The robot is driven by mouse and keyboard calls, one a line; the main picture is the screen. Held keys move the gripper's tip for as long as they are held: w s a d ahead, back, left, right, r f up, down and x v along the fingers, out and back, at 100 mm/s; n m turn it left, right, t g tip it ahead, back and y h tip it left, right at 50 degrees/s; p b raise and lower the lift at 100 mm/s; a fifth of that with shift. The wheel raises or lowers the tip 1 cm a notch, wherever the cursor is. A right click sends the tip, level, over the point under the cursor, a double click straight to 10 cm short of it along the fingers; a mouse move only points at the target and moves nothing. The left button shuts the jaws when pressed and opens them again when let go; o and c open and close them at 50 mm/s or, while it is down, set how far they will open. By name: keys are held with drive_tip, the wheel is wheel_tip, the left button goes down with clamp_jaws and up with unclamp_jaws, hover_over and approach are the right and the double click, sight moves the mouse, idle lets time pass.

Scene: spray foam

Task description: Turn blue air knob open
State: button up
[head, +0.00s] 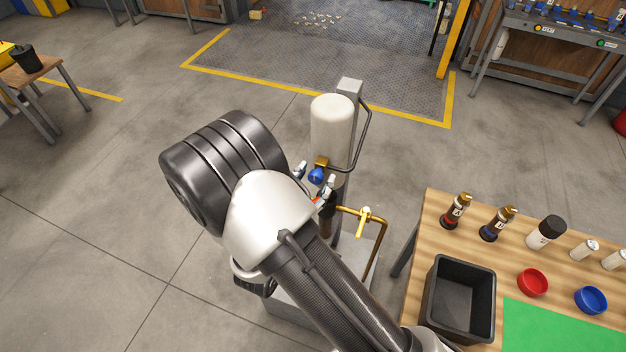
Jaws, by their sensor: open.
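The blue air knob (316,176) sits on a brass fitting (321,163) just below the white tank (332,122) of the spray foam stand. My gripper (315,183) is at the knob, with light fingertips showing on its left and its lower right. The fingers are open, and the knob lies between or just beyond them. I cannot tell whether they touch it. My arm hides the gripper's body and part of the stand below the knob.
A brass pipe with a yellow lever (363,223) is right of the gripper. A wooden table (418,225) at lower right holds a black bin (433,290), bottles, a red cap (532,282) and a blue cap (590,299). Floor left of the arm is clear.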

drive_tip(key=c, duration=1.1)
drive_tip(key=shift+n, duration=0.3)
drive_tip(key=n, duration=0.3)
drive_tip(key=shift+n+p, duration=0.3)
drive_tip(key=n+p, duration=0.1)
drive_tip(key=n, duration=0.3)
drive_tip(key=shift+n+t, duration=0.4)
drive_tip(key=n+p, duration=0.1)
drive_tip(key=n, duration=0.3)
drive_tip(key=shift+n, duration=0.4)
drive_tip(key=shift+n+y+p, duration=0.5)
drive_tip(key=shift+n+p, duration=0.35)
drive_tip(key=shift+n, duration=1.55)
